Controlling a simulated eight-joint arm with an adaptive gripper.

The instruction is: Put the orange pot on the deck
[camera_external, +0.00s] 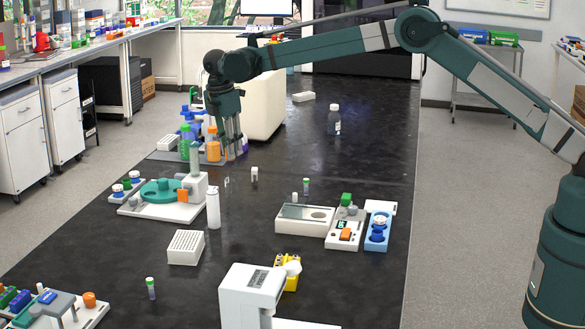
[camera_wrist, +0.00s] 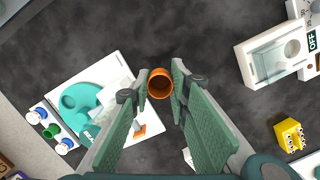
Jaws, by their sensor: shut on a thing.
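My gripper (camera_external: 227,152) points down at the far left part of the black bench, by a group of bottles. In the wrist view, its fingertips (camera_wrist: 160,88) are on either side of an orange pot (camera_wrist: 160,76), shut on it. The pot looks round with a dark open top. In the external view, an orange body (camera_external: 213,152) beside the fingers appears to be this pot; whether it touches the grey tray (camera_external: 168,156) there is unclear. No surface is marked as the deck.
A white base (camera_external: 140,208) with a teal disc (camera_external: 160,191) and a white bottle (camera_external: 213,208) stand nearer the camera. A green bottle (camera_external: 185,142) is close to my gripper. A cream box (camera_external: 262,105) stands behind it. Bare bench lies to the right.

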